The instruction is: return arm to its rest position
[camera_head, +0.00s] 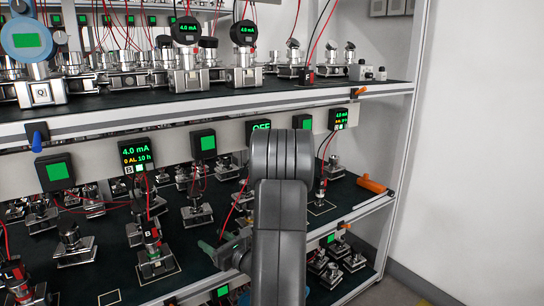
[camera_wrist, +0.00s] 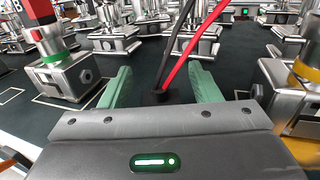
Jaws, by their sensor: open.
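My gripper (camera_wrist: 163,80) is open, with its two green fingers pointing forward over the dark shelf mat in the wrist view. A black connector (camera_wrist: 160,97) with a red and a black wire stands between the fingers, with a visible gap on each side. Its lower part is hidden by my gripper body. In the head view my grey arm (camera_head: 280,220) reaches into the lower shelf, and part of my gripper (camera_head: 218,250) shows left of it. The arm hides what lies behind it.
Metal transmitters stand close on both sides, one with a red top and green band (camera_wrist: 62,75) at left. The upper shelf edge (camera_head: 220,112) runs above my arm. An orange handle (camera_head: 371,184) sits at the right. Bare wall (camera_head: 490,140) is beyond the rack.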

